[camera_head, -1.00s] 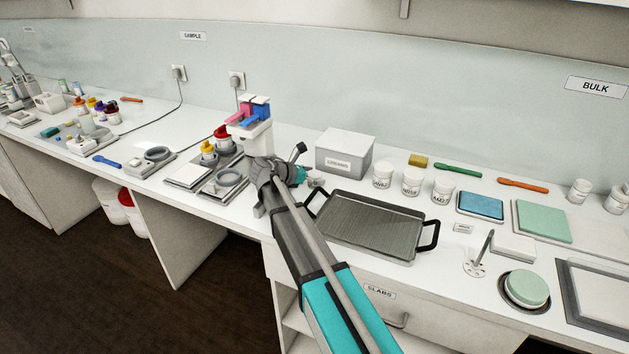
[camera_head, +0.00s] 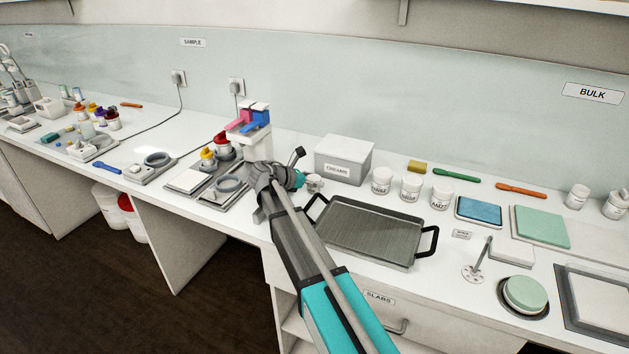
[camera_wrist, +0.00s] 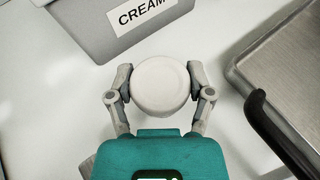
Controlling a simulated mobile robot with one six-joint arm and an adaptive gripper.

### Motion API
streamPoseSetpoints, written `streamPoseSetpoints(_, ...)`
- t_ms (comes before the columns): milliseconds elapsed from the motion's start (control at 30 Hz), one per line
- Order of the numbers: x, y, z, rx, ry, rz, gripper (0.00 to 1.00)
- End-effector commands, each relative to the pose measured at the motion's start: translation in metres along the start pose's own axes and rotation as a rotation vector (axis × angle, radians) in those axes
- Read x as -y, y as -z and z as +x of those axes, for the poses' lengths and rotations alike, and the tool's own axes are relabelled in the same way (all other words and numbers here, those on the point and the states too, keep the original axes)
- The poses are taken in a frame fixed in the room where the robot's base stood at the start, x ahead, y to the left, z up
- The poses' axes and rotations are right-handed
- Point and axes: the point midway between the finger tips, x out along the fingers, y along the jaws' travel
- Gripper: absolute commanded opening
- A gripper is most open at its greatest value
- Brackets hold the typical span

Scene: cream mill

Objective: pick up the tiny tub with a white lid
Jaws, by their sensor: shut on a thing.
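The tiny tub with a white lid (camera_wrist: 160,88) sits between the two fingers of my gripper (camera_wrist: 160,95) in the wrist view. Its round white lid faces the camera, and the fingers close on it from both sides. In the head view the tub (camera_head: 314,184) shows as a small pale shape just right of my gripper (camera_head: 305,182), left of the tray's corner. My wrist hides part of it. I cannot tell whether its base touches the counter.
A grey box labelled for creams (camera_head: 343,158) stands close behind the tub. A metal tray with black handles (camera_head: 368,232) lies to the right; one handle (camera_wrist: 275,130) is near my gripper. Several white tubs (camera_head: 411,188) stand behind the tray. Scales and jars lie to the left.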

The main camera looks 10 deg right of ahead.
Motion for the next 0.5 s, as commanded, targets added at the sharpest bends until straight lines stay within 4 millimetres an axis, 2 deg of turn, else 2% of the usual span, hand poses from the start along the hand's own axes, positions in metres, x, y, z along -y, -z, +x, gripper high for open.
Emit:
streamPoseSetpoints(267, 0.0, -0.025, -0.01, 0.0, 0.0, 0.0, 0.25)
streamPoseSetpoints(500, 0.024, -0.048, -0.027, 0.0, 0.0, 0.0, 0.25)
